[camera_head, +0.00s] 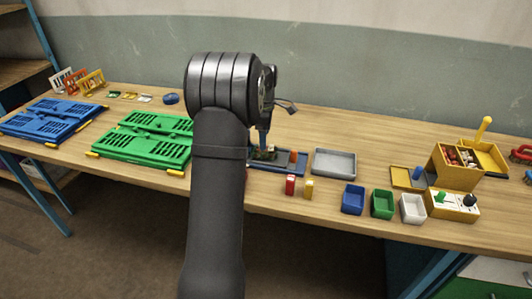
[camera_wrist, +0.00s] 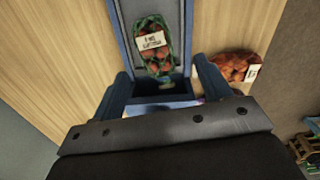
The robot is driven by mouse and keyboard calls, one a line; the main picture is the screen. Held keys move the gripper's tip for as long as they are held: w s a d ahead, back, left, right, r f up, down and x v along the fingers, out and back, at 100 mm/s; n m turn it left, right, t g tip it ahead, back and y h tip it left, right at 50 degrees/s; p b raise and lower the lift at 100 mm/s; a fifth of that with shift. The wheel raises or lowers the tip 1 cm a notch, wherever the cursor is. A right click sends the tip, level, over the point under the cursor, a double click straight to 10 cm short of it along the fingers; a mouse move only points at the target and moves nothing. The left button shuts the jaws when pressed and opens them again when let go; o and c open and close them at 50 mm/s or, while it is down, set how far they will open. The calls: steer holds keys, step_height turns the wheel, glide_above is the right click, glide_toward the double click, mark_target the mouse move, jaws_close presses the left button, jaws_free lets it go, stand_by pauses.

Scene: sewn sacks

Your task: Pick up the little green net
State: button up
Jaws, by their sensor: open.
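The little green net (camera_wrist: 153,45) shows in the wrist view as a green mesh bag with reddish round contents and a white label. It lies in the narrow blue-grey tray (camera_wrist: 183,22). My gripper (camera_wrist: 162,74) is open, its two blue fingers apart and empty, with the net just beyond the gap between the fingertips. In the head view my arm hides part of the tray (camera_head: 270,168), and the fingers point down at its left part. The net is too small and covered there to make out clearly.
An orange-red net bag (camera_wrist: 235,68) with a white label lies beside the right finger, outside the tray. In the head view, a grey tray (camera_head: 334,163) stands to the right, and red (camera_head: 290,184) and yellow (camera_head: 308,188) blocks stand in front. A green crate (camera_head: 145,137) lies left.

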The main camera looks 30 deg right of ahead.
mark_target(270, 151)
steer(key=shift+d+f, duration=0.2)
steer(key=shift+f, duration=1.35)
steer(key=shift+d+f, duration=0.15)
steer(key=shift+f, duration=1.4)
steer(key=shift+w, duration=0.1)
steer(key=c, duration=1.2)
steer(key=shift+d+r, duration=0.1)
steer(key=shift+c, duration=0.2)
